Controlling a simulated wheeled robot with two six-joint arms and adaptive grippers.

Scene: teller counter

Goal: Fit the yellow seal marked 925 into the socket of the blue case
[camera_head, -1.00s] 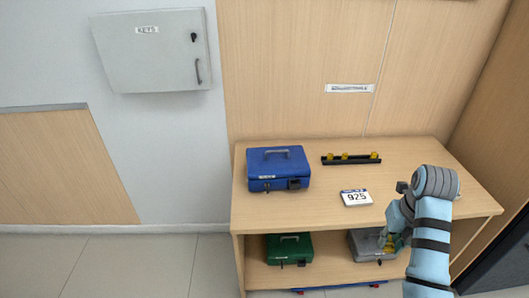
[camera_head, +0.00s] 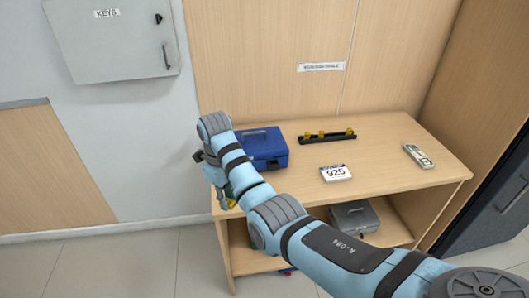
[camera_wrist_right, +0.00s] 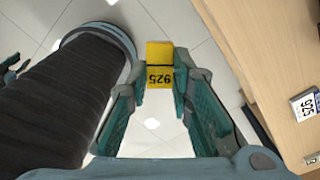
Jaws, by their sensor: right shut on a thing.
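The blue case (camera_head: 268,150) stands at the left of the counter top, with a handle on its lid. My right arm crosses in front of it and hides most of its front, so I cannot see the socket. My right gripper (camera_head: 228,203) is at the counter's front left corner, left of and in front of the case, apart from it. In the right wrist view the gripper (camera_wrist_right: 161,80) is shut on the yellow seal (camera_wrist_right: 160,54), whose 925 mark reads upside down. The seal sticks out beyond the fingertips over the floor.
A black rack (camera_head: 327,137) with several yellow seals lies behind a white 925 card (camera_head: 335,173). A grey handheld device (camera_head: 418,156) lies at the right. A grey case (camera_head: 354,217) is on the lower shelf. A key cabinet (camera_head: 112,38) hangs on the wall.

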